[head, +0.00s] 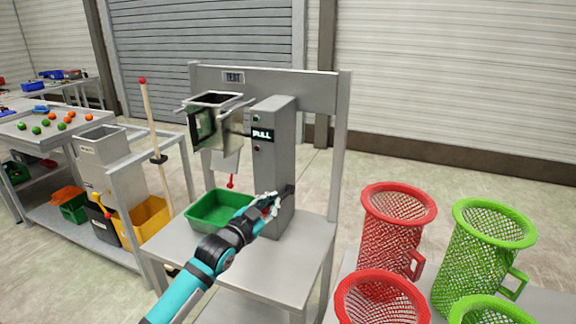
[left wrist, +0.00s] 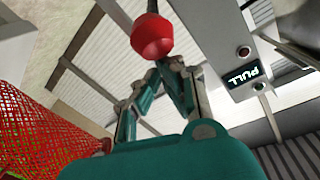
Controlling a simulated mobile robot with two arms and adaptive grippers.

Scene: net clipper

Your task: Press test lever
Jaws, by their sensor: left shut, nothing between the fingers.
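The test stand (head: 268,70) has a "TEST" sign on its top bar and a grey post (head: 274,150) with a lit "PULL" display (head: 262,135), which also shows in the left wrist view (left wrist: 243,77). A red knob (head: 230,184) hangs on a short rod under the grey hopper (head: 220,120). In the left wrist view a red knob (left wrist: 152,38) looms close, just beyond my fingertips; contact cannot be told. My left gripper (head: 272,204) is shut and empty, in front of the post's lower part. A dark fitting sits on the post's side. My right gripper is out of view.
A green tray (head: 190,214) lies on the stand's table (head: 290,262), left of my left gripper. Red (head: 368,190) and green (head: 456,222) mesh baskets stand at the right. A shelf cart with bins and a red-tipped pole (head: 147,100) stand at the left.

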